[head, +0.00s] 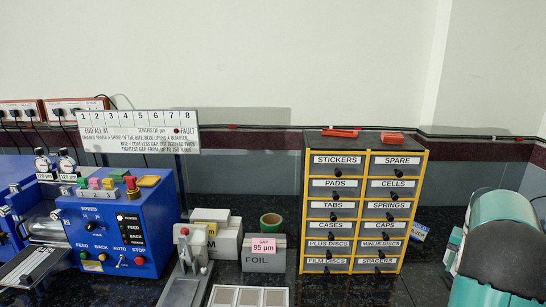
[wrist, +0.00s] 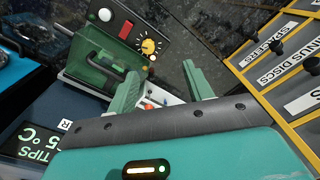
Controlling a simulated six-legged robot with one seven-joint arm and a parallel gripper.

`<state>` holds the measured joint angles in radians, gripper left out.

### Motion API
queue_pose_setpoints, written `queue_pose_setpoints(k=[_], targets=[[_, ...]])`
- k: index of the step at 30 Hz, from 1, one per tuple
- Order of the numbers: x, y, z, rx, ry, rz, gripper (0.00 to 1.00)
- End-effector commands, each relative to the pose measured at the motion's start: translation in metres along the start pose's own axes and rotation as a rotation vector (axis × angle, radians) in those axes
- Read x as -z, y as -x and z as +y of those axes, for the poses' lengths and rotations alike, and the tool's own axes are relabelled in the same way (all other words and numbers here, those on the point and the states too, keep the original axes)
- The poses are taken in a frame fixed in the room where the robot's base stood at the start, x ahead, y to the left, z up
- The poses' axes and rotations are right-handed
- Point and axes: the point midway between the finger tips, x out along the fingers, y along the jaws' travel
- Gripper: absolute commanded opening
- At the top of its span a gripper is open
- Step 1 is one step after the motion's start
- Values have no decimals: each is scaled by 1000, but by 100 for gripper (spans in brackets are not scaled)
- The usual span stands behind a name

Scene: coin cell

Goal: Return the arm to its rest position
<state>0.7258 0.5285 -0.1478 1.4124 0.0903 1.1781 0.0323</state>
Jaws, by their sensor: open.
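My gripper (wrist: 162,72) shows in the wrist view with its two green fingers spread apart. No object shows held between them. Beyond the fingers is a dark counter with a black panel (wrist: 128,32) that carries a white, a red and a yellow knob. In the head view, a teal and black part of my arm fills the lower right corner. My fingers do not show in that view.
A drawer cabinet (head: 363,207) stands right of centre, near my arm; its drawers also show in the wrist view (wrist: 285,70). A blue machine (head: 115,230) stands at left. A foil box (head: 263,258) and a small press (head: 187,260) stand between them.

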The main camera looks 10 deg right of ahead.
Motion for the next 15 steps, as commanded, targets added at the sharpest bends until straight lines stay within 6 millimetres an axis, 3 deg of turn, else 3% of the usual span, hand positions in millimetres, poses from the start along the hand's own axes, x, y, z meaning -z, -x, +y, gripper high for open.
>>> queue_pose_setpoints(k=[1, 6, 15], targets=[[-14, 17, -20, 10, 37, 20, 51], [-70, 62, -78, 40, 162, 81, 51], [-193, 115, -148, 97, 393, 187, 51]])
